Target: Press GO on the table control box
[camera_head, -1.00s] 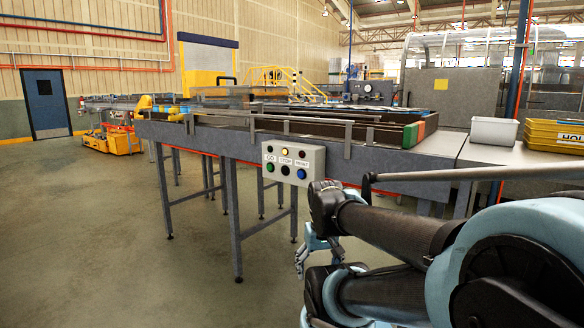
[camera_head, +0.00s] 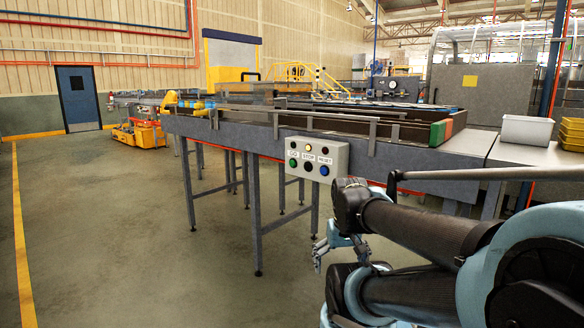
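The control box (camera_head: 338,160) is a light grey box on the front side of the conveyor table (camera_head: 230,132). It carries labels GO, STOP and RESET. The green GO button (camera_head: 293,163) is under the GO label at the left, a black button (camera_head: 308,167) is in the middle and a blue button (camera_head: 324,170) is at the right. A yellow lamp above is lit and a dark red one is beside it. My gripper (camera_head: 318,258) hangs below the box, apart from it, partly hidden by my arm. Its finger opening is too small to tell.
A grey bin (camera_head: 525,131) and yellow bins (camera_head: 572,134) stand on the table's right end. Table legs (camera_head: 256,220) stand below the box. A yellow cart (camera_head: 140,134) is at the far left. The floor (camera_head: 120,230) at left is clear.

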